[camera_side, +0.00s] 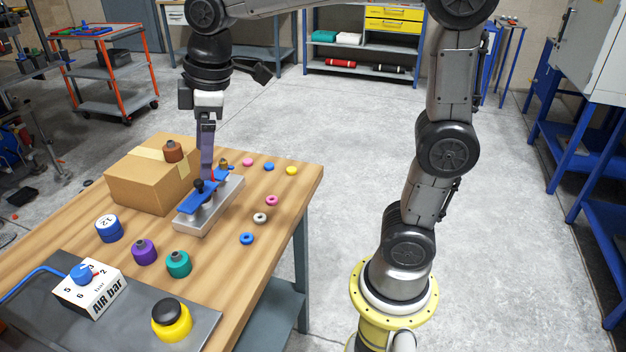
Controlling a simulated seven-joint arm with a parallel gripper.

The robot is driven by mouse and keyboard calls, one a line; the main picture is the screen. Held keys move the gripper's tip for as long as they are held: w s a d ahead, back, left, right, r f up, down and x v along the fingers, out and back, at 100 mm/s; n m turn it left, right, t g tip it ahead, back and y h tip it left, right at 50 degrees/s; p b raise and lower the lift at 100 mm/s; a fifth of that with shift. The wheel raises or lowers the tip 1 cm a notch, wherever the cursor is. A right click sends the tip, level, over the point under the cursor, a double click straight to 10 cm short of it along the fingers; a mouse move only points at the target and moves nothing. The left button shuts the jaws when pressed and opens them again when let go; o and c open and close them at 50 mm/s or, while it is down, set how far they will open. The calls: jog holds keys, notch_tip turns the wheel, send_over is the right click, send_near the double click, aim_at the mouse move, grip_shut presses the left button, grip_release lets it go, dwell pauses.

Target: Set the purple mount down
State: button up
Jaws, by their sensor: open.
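The purple mount (144,252) stands upright on the wooden table, between the blue dial marked 12 and the teal mount. A grey stud shows on its top. My gripper (206,178) points down over the grey metal fixture (220,208) with blue parts, behind and to the right of the purple mount and apart from it. Its fingers are seen nearly edge-on, so the gap between them is hard to make out. A small dark part (198,186) is by the fingertips; whether they touch it is unclear.
The teal mount (178,264) stands right of the purple one. A cardboard box (140,182) with a brown mount (173,151) on top is close left of my gripper. Several coloured rings lie along the right edge. An air regulator (90,288) and yellow-black button (171,320) are in front.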

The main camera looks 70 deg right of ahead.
jog(key=s+d+f+m+t, duration=0.1)
jog(key=s+f+m, duration=0.1)
jog(key=s, duration=0.7)
jog(key=s+d+f+m+t, duration=0.1)
jog(key=s+d+f+m, duration=0.1)
jog(key=s+m, duration=0.3)
jog(key=s+f, duration=0.1)
jog(key=s, duration=0.3)
jog(key=shift+d+m+t, duration=0.3)
jog(key=shift+t, duration=0.1)
